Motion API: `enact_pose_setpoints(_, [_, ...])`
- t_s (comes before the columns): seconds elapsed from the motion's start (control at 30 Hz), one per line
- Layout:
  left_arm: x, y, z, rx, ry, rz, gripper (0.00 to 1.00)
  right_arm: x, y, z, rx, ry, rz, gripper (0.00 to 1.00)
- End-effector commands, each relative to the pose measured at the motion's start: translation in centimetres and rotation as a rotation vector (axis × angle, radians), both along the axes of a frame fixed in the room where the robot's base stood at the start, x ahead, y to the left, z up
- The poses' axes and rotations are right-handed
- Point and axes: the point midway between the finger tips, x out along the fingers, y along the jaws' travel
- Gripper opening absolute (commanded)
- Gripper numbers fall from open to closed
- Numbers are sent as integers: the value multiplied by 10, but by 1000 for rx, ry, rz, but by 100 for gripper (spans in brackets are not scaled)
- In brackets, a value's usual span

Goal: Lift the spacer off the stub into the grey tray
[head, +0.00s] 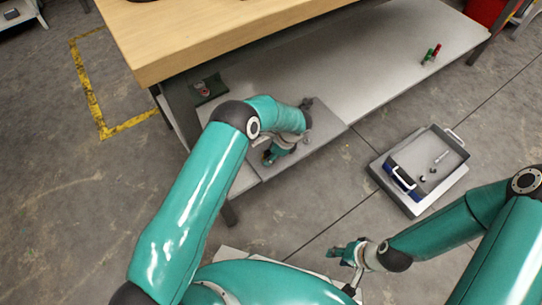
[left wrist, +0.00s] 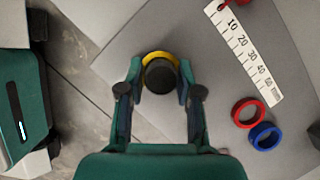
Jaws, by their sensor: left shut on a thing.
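In the left wrist view, a yellow ring, the spacer (left wrist: 147,57), sits around a dark round stub (left wrist: 160,76) on a grey board. My left gripper (left wrist: 160,88) has one finger on each side of the ring and is shut on it. In the head view my left gripper (head: 271,155) is low over the board, and the arm hides much of it. The grey tray (head: 452,178) stands on the floor at the right, with a few small parts in it. My right gripper (head: 350,256) is over the floor, apart from the tray; its finger gap is unclear.
Beside the stub lie a red ring (left wrist: 236,113), a blue ring (left wrist: 253,139) and a white ruler (left wrist: 245,55). A wooden tabletop (head: 200,40) overhangs the low shelf (head: 375,60). Red and green objects (head: 431,54) stand on that shelf. Floor between shelf and tray is clear.

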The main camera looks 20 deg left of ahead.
Motion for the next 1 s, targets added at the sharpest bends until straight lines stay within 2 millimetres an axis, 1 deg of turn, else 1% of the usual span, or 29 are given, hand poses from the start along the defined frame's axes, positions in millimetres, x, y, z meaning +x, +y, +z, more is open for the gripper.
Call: enact_pose_setpoints(1.0, [0, 0, 42, 0, -1, -1, 2, 0, 0, 21, 0, 0, 0, 40])
